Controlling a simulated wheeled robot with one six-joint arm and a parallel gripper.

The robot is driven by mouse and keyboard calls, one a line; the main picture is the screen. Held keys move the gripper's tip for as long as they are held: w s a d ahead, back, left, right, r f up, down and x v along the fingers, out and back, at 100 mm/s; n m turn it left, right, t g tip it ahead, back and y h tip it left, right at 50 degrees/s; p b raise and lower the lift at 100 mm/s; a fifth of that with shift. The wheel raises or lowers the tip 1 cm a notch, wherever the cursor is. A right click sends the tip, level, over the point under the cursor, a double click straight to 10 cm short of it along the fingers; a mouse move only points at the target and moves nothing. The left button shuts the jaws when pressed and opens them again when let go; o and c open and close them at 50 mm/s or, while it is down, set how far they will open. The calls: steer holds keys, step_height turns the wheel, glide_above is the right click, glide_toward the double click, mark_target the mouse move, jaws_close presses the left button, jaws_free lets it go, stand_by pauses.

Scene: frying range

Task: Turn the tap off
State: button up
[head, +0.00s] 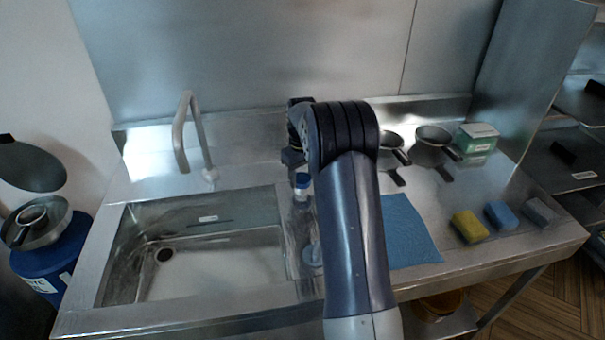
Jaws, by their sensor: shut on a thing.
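The tap (183,135) is a grey bent spout at the back of the steel counter, behind the sink (118,250). I see no clear stream of water under the spout. The tap's handle is too small to make out. My gripper (293,158) is right of the tap and apart from it, partly hidden by my own arm. It is shut on what looks like a small blue-topped white bottle (302,184) just below it, over the strip right of the sink.
Two small dark pans (433,146) and a green-white box (477,137) stand at the back right. A blue cloth (408,232), a yellow sponge (470,226), a blue sponge (501,215) and a grey one (540,212) lie in front. A blue drum (52,262) stands left.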

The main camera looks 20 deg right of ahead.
mark_target(302, 179)
steer(key=shift+m, duration=0.7)
steer(key=o, duration=1)
step_height(302, 179, up, 11)
steer(key=shift+f+b, duration=0.1)
steer(key=shift+b, duration=0.2)
step_height(302, 179, down, 11)
steer(key=shift+r+p, duration=0.1)
steer(key=shift+p, duration=0.25)
stand_by(0.3)
